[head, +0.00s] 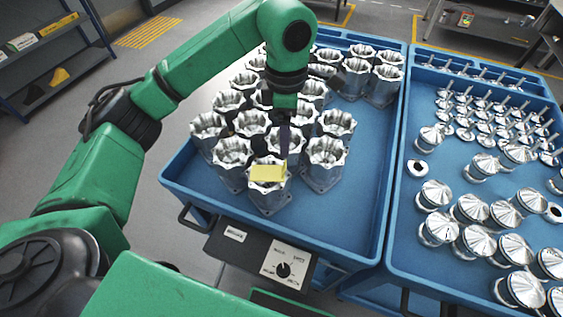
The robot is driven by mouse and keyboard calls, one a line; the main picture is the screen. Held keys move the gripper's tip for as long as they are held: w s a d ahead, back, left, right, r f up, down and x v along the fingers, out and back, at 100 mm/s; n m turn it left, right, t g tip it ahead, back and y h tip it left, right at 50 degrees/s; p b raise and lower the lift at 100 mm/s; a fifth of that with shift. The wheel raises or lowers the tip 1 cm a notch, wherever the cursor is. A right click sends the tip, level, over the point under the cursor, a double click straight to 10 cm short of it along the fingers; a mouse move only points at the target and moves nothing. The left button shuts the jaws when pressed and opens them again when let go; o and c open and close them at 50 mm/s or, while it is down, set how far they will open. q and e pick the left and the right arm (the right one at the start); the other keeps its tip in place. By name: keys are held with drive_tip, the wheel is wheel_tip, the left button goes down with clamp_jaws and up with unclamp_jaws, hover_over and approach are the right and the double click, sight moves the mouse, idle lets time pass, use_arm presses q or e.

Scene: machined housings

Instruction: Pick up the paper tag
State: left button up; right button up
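The paper tag (267,173) is a small yellow rectangle at the top of the frontmost metal housing (270,199), near the front edge of the left blue tray (345,222). My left gripper (283,158) points down from above, right behind the tag's right end. Its fingers are dark, narrow and seen nearly edge-on, so I cannot tell whether they are apart or touching the tag. My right gripper is not in view.
Several housings stand close around the gripper, such as one on its right (326,160). The tray floor is clear to the right. A second blue tray (398,235) holds shiny cone-topped parts (437,228). A control box (262,250) sits below the front edge.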

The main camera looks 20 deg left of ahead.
use_arm(q)
drive_tip(key=p, duration=0.2)
hover_over(282, 171)
drive_tip(key=s, duration=0.1)
wheel_tip(282, 171, down, 6)
drive_tip(key=shift+r, duration=0.2)
drive_tip(key=f+p, duration=0.1)
drive_tip(key=f, duration=0.1)
drive_tip(key=f+p, duration=0.1)
drive_tip(key=f, duration=0.2)
drive_tip(key=shift+w+d+f+p, duration=0.1)
drive_tip(key=shift+w+f+p, duration=0.2)
drive_tip(key=shift+w+p, duration=0.1)
drive_tip(key=shift+f, duration=0.4)
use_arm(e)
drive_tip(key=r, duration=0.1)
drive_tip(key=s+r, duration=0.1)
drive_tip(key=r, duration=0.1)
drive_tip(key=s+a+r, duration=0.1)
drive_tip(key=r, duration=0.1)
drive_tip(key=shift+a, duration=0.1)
use_arm(q)
drive_tip(key=c, duration=1)
drive_tip(key=shift+c, duration=0.5)
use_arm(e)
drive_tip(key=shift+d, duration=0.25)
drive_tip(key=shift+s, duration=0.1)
